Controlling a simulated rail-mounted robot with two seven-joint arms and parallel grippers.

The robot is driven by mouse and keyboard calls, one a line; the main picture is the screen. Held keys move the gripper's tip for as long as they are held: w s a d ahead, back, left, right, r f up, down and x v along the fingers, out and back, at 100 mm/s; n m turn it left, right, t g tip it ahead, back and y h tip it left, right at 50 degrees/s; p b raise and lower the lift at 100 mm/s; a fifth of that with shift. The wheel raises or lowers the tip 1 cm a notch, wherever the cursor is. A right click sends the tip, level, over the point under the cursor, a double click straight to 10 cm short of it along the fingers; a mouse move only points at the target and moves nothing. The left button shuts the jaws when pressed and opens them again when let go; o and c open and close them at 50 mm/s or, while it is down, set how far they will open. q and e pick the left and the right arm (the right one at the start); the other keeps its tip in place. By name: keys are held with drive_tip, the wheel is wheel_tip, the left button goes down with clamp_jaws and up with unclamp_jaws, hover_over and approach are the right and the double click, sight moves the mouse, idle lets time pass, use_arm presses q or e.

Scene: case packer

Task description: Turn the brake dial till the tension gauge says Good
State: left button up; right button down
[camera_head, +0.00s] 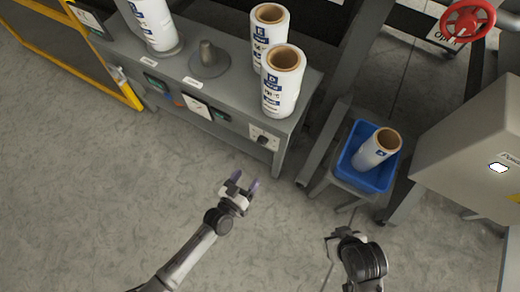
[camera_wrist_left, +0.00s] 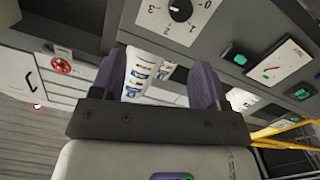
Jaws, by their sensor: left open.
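The brake dial (camera_head: 264,139) is a small dark knob on a white plate at the right end of the grey bench's front. In the left wrist view the black knob (camera_wrist_left: 180,10) shows at the top, with numbers around it. The white-faced gauge (camera_head: 197,107) sits further left on the bench front; it also shows in the wrist view (camera_wrist_left: 285,62), its needle reading too small to tell. My left gripper (camera_head: 242,184) is open and empty, in front of and below the dial, apart from it. My right gripper (camera_head: 335,240) is at the lower right, its fingers unclear.
White film rolls (camera_head: 284,85) and a grey cone (camera_head: 208,58) stand on the bench top (camera_head: 235,85). A blue bin (camera_head: 347,170) with one roll is to the right, near a grey cabinet (camera_head: 475,150) and red handwheel (camera_head: 468,18). The floor before the bench is clear.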

sight(260, 144)
use_arm(q)
drive_tip(key=shift+n+t+y, duration=0.3)
drive_tip(key=shift+n+t, duration=0.1)
drive_tip(key=shift+t, duration=0.2)
drive_tip(key=b+x, duration=0.2)
drive_tip(key=x, duration=0.2)
drive_tip(key=a+f+b+x, duration=0.1)
drive_tip(key=b+x, duration=0.1)
drive_tip(key=x, duration=0.3)
drive_tip(key=w+f+b+x, duration=0.1)
drive_tip(key=b+x, duration=0.1)
drive_tip(key=x, duration=0.3)
drive_tip(key=shift+a+f, duration=0.25)
drive_tip(key=shift+a, duration=0.1)
drive_tip(key=shift+c, duration=0.5)
drive_tip(key=c, duration=0.8)
drive_tip(key=shift+n, duration=0.9)
drive_tip(key=n, duration=0.3)
drive_tip(key=shift+n, duration=0.3)
drive_tip(key=o, duration=0.9)
